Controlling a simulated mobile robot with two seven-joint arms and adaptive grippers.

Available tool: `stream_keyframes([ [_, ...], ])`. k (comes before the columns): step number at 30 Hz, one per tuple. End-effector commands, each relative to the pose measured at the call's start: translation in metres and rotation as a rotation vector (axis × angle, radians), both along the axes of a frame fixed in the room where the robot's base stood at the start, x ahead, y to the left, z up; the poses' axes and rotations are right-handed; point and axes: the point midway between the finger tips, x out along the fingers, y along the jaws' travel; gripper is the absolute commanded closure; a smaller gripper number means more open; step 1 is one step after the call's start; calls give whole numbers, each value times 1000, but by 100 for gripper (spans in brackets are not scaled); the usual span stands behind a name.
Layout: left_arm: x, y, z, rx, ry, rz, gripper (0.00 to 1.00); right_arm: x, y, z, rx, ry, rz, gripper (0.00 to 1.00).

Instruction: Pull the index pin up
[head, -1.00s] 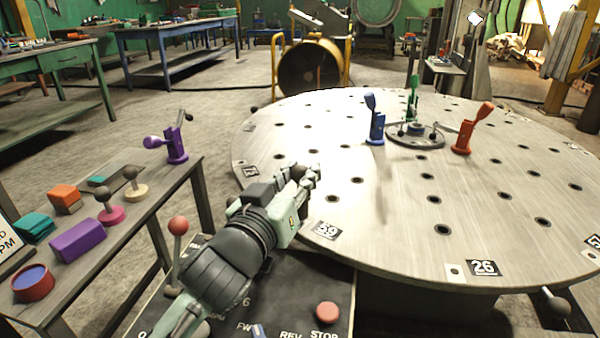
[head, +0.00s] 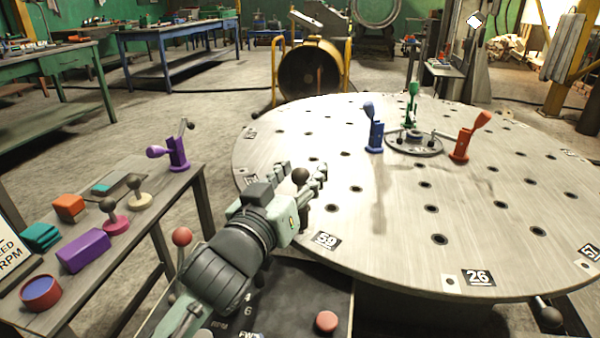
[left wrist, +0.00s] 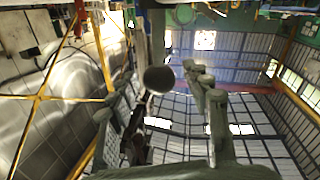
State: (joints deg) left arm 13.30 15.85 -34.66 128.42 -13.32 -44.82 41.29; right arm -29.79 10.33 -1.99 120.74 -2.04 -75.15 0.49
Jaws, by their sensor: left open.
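My left gripper (head: 303,178) is open at the left edge of the round metal table (head: 400,225). A dark ball knob (head: 300,176) shows between its fingers. In the left wrist view the same dark ball (left wrist: 158,79) sits in the gap between the spread fingers (left wrist: 165,95); I cannot tell if they touch it. Its stem is hidden, and I cannot tell for sure that it is the index pin's knob. Another dark knob (head: 548,314) stands low by the table's front right edge. My right gripper is not in view.
Blue (head: 374,135), green (head: 411,105) and red (head: 467,140) clamps stand on the holed table around a central hub (head: 415,145). A control panel with a red stop button (head: 326,321) and red-ball lever (head: 181,237) is below. A side bench (head: 150,215) holds several objects.

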Motion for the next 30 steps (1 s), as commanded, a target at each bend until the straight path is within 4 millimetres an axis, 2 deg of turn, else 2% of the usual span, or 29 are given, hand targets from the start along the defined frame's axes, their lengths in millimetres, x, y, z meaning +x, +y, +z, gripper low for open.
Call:
stream_keyframes([
  [5, -4, 2, -1, 1, 3, -1, 51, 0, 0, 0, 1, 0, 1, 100],
  [18, -63, 26, -1, 0, 2, 1, 51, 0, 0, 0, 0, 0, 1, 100],
  [30, -69, 29, 0, 0, 0, 0, 51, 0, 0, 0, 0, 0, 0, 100],
])
